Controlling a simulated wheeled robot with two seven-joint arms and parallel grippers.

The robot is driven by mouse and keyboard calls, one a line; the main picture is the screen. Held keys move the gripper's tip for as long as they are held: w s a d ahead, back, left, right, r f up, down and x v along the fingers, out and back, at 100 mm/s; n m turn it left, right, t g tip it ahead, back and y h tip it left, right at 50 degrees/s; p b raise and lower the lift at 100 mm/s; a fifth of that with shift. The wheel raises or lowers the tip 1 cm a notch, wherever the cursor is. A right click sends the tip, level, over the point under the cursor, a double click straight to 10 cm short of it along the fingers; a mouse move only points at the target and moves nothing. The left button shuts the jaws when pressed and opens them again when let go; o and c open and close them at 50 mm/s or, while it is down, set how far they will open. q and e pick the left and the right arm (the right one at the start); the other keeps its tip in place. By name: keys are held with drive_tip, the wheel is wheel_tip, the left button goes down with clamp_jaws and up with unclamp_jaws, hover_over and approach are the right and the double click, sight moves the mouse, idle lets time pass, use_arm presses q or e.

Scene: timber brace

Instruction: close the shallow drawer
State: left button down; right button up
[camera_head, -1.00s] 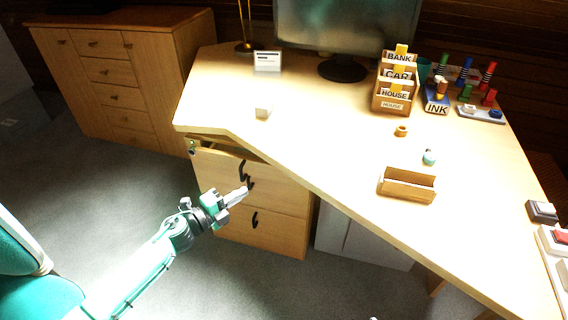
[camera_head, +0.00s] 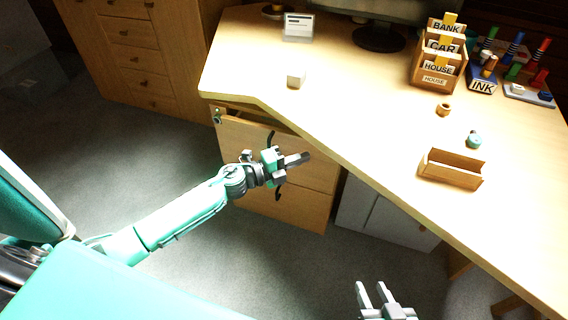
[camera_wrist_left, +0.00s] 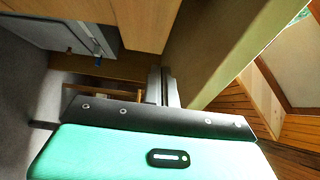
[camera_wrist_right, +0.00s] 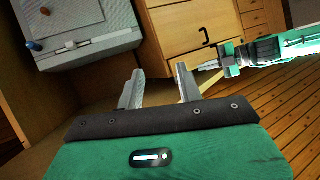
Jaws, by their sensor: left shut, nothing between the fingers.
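The wooden drawer unit stands under the desk, with an upper drawer front (camera_head: 240,134) and a lower front (camera_head: 305,209), each with a dark handle. A strip shows behind the upper front's top edge, so that drawer seems to stand out a little; the desk hides how far. My left gripper (camera_head: 305,158) is shut and empty in front of the upper drawer's right part, close below the desk edge. Contact cannot be told. Its shut fingers show in the left wrist view (camera_wrist_left: 163,87). My right gripper (camera_head: 372,293) is open and empty, low in front; its spread fingers show in the right wrist view (camera_wrist_right: 160,86).
The desk top (camera_head: 345,125) overhangs the drawers. A pale cabinet (camera_head: 385,215) stands right of the drawers. The floor in front is clear.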

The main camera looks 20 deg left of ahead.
sight(301, 138)
use_arm(q)
drive_tip(key=shift+w+d+b, duration=0.15)
drive_tip(key=shift+w+b, duration=0.05)
drive_tip(key=shift+w, duration=0.9)
drive_tip(key=shift+w+d+b, duration=0.15)
drive_tip(key=shift+w+b, duration=0.05)
drive_tip(key=shift+w, duration=0.9)
use_arm(e)
drive_tip(key=shift+a+r+t+y, duration=0.2)
drive_tip(key=shift+a+t+y, duration=0.3)
drive_tip(key=shift+a+t, duration=0.15)
use_arm(q)
drive_tip(key=w, duration=0.4)
drive_tip(key=shift+w, duration=0.3)
drive_tip(key=shift+w+r, duration=0.15)
drive_tip(key=shift+a, duration=0.1)
use_arm(e)
drive_tip(key=shift+s+a+r, duration=0.1)
drive_tip(key=shift+a, duration=0.1)
use_arm(q)
drive_tip(key=shift+w+r, duration=0.1)
drive_tip(key=shift+r, duration=0.05)
use_arm(e)
drive_tip(key=shift+s, duration=0.1)
